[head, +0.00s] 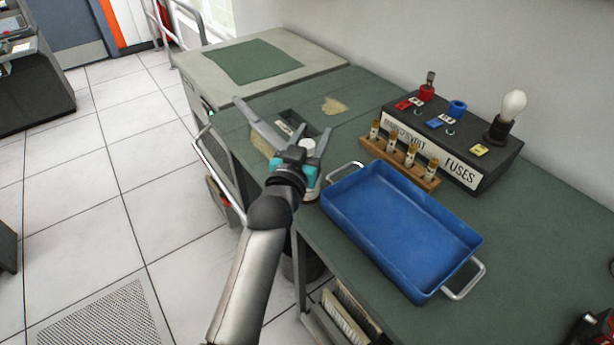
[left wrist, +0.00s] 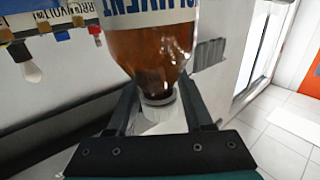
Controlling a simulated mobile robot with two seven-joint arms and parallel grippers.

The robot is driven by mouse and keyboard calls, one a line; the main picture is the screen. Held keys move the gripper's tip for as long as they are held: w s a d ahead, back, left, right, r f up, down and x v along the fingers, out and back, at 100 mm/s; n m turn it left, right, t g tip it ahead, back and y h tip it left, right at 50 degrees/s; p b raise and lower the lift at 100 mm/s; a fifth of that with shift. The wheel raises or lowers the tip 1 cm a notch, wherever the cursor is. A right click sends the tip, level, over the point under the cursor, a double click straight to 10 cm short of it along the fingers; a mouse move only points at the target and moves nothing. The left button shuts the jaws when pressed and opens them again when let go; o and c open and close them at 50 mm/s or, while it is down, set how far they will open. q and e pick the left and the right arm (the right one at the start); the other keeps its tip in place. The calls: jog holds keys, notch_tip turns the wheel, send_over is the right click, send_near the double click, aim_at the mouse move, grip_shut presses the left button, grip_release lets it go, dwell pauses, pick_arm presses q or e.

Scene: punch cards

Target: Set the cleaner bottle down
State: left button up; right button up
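The cleaner bottle is amber with a white label and a white cap (head: 308,146). In the head view it is upright at the green bench's near left edge, beside the blue tray, with much of its body hidden by my left gripper. My left gripper (head: 284,128) has its fingers spread wide. In the left wrist view the bottle (left wrist: 150,50) appears upside down, its cap (left wrist: 160,108) between the fingers (left wrist: 160,95) with gaps on both sides. The bottle's base seems to be on the bench, but contact is hidden. My right gripper is not clearly in view.
The blue tray (head: 385,228) with metal handles is empty. Behind it are a wooden fuse rack (head: 424,180) and a black panel (head: 440,152) with a bulb (head: 513,104). A tan patch (head: 334,105) lies on the bench. A dark shape (head: 588,328) at lower right is unclear.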

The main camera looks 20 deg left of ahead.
pick_arm(q)
grip_shut()
jog(key=shift+r, duration=0.1)
dwell(0.9)
